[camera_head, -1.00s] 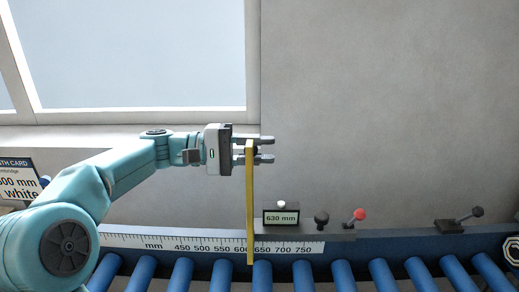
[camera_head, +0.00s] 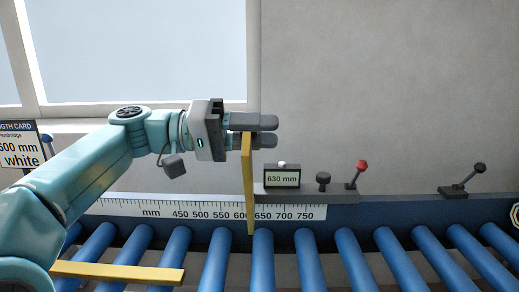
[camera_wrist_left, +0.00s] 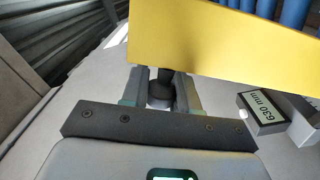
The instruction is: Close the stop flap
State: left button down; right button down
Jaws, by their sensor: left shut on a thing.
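The stop flap is a long yellow bar (camera_head: 248,185) that stands raised, roughly upright, at the scale and reaches down to the rollers. In the left wrist view the yellow flap (camera_wrist_left: 225,42) fills the top. My left gripper (camera_head: 270,131) is at the flap's upper end, its fingers reaching past the bar. In the wrist view, a dark knob (camera_wrist_left: 160,88) on the flap sits between its fingers, and the gripper is shut on it. My right gripper is not in view.
A stop carriage with a 630 mm display (camera_head: 282,179), a black knob (camera_head: 323,182) and a red-tipped lever (camera_head: 361,168) sits right of the flap. The scale (camera_head: 200,208) runs below. Another yellow bar (camera_head: 118,273) lies across the blue rollers (camera_head: 310,262). A card (camera_head: 18,150) stands left.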

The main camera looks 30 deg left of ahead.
pick_arm(q)
jog(key=s+d+f+m+b, duration=0.3)
jog(key=s+f+m+b, duration=0.2)
jog(key=b, duration=0.8)
jog(key=s+d+f+m+b, duration=0.3)
jog(key=s+f+m+b, duration=0.2)
jog(key=f+b, duration=0.7)
jog(key=shift+f+m+b, duration=0.25)
jog(key=shift+m+b, duration=0.55)
jog(key=shift+b, duration=0.45)
jog(key=shift+d, duration=0.1)
jog(key=c, duration=0.9)
grip_release()
jog(key=shift+p+v, duration=1.25)
jog(key=shift+v, duration=6.95)
